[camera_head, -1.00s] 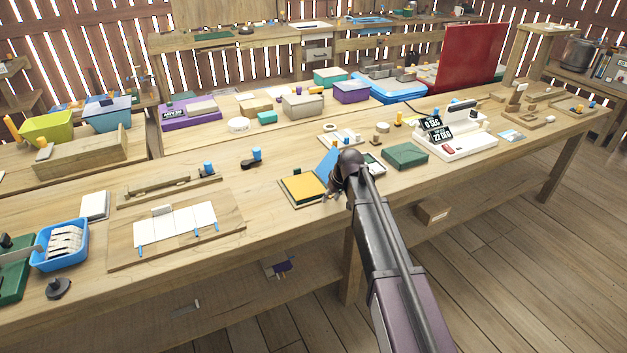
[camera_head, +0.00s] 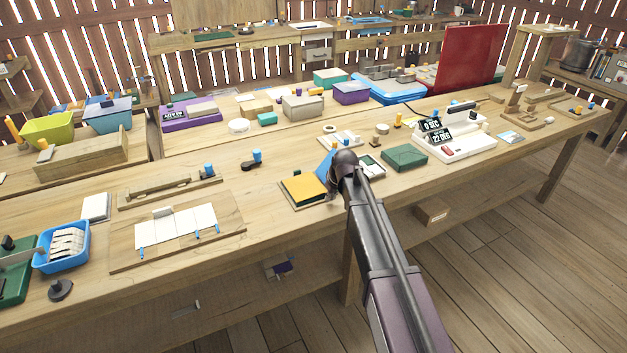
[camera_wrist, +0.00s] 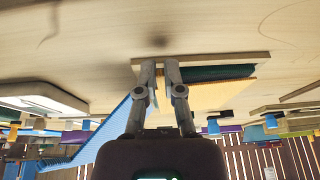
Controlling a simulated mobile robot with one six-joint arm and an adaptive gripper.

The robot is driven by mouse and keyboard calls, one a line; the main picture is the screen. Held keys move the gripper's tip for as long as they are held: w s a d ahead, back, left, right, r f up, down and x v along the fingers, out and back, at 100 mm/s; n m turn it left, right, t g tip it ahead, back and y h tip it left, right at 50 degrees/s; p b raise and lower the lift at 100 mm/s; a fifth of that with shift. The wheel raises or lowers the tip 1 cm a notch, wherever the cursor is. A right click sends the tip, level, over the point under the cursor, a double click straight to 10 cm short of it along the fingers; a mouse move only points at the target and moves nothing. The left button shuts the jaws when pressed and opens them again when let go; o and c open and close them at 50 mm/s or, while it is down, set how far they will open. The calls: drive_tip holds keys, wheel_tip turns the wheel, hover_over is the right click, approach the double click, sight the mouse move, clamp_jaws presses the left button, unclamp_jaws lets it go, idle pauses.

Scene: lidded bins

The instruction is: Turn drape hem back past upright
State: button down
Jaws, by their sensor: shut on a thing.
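The drape looks like a blue ribbed sheet (camera_head: 324,166), standing up at a slant at the right side of a yellow block on a small board (camera_head: 303,189). My gripper (camera_head: 333,188) is low at the right edge of that board, and my wrist hides part of the sheet. In the wrist view, the blue sheet (camera_wrist: 98,132) runs from the left up to my gripper (camera_wrist: 162,66), whose fingers are close together on its edge. The yellow block (camera_wrist: 213,95) with a dark green layer is just right of the fingers. The exact grip on the hem is partly hidden.
A dark green box (camera_head: 405,157) and a white device with a display (camera_head: 455,143) stand to the right. A small grey-screened item (camera_head: 371,166) lies just behind my wrist. The table is clear left of the yellow block, up to a board with white panels (camera_head: 178,228).

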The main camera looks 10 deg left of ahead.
drive_tip(key=shift+r+h, duration=0.3)
drive_tip(key=shift+r, duration=0.1)
drive_tip(key=shift+a+r+p, duration=0.1)
drive_tip(key=shift+p, duration=0.2)
drive_tip(key=shift+s+a+r+t+h+p, duration=0.15)
drive_tip(key=shift+r+t+h+p, duration=0.4)
drive_tip(key=shift+r+t+h, duration=0.2)
drive_tip(key=shift+s+a+r+n+t+h+p, duration=0.1)
drive_tip(key=shift+a+r+n+t+h+p, duration=0.1)
drive_tip(key=shift+r+t+h, duration=0.15)
drive_tip(key=shift+s+a+r+n+t+h+p, duration=0.1)
drive_tip(key=shift+r+n+t+h+p, duration=0.1)
drive_tip(key=shift+r+h, duration=0.15)
drive_tip(key=shift+r, duration=0.1)
